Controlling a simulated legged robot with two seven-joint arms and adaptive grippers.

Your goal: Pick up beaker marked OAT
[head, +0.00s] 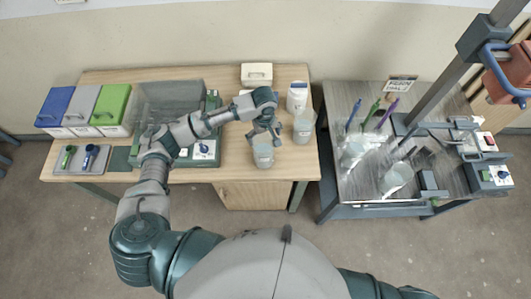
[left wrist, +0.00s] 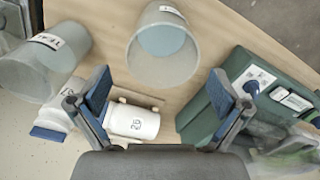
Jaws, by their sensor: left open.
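Two clear grey beakers stand on the wooden table. The nearer one (head: 263,155) is just below my left gripper (head: 264,134), and the other (head: 302,131) stands to its right. In the left wrist view, one beaker (left wrist: 163,55) shows ahead of the gap between the fingers, with a label too small to read. Another beaker (left wrist: 42,68) at the left edge carries a dark-lettered label that I cannot read surely. I cannot tell which is marked OAT. My left gripper (left wrist: 160,108) is open and holds nothing. My right gripper is not in view.
A white container marked 25 (left wrist: 133,121) lies near the left finger in the wrist view. A green device (left wrist: 222,90) stands at right there. Blue, grey and green-lidded bins (head: 113,110) stand at the table's left. A grey side table (head: 350,190) holds more vessels.

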